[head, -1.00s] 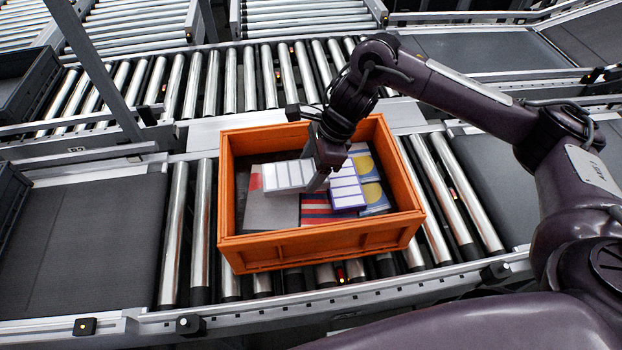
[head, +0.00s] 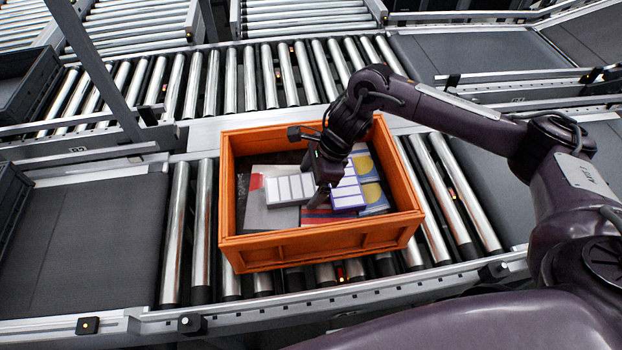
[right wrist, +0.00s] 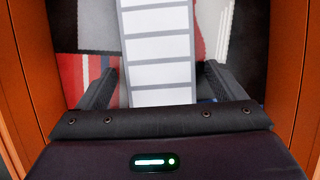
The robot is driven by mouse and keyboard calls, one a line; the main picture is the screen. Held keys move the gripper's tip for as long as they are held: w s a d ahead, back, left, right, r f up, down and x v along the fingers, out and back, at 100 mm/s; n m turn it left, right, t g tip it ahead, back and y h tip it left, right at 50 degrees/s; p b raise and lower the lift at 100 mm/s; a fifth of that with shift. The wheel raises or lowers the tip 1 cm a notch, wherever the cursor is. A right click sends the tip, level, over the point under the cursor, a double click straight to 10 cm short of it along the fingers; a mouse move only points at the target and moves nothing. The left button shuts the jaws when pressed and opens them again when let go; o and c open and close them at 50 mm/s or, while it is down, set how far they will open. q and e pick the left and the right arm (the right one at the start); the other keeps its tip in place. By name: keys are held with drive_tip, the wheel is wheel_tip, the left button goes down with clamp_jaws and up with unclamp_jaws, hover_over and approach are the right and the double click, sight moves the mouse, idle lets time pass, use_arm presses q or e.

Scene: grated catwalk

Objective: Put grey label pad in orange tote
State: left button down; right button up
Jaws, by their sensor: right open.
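The grey label pad (head: 286,190), with a row of white labels, is inside the orange tote (head: 322,238), on flat printed items. My right gripper (head: 318,196) reaches down into the tote at the pad's right end. In the right wrist view the jaws are open, with one finger on each side of the pad (right wrist: 160,75) and dark gaps between. A second label pad with purple edges (head: 347,190) lies just right of the gripper. My left gripper is not in view.
Flat items with red, blue and yellow print (head: 372,194) cover the tote floor. The tote stands on a roller conveyor (head: 448,190). Dark belt sections (head: 85,240) flank it, and grey totes (head: 25,85) stand at the left edge.

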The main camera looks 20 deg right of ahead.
drive_tip(key=b+v, duration=0.1)
drive_tip(key=v, duration=0.5)
drive_tip(key=shift+d+r+b, duration=0.1)
drive_tip(key=shift+r+b, duration=0.2)
drive_tip(key=shift+b, duration=0.1)
drive_tip(key=shift+p+v, duration=0.3)
drive_tip(key=shift+v, duration=2.45)
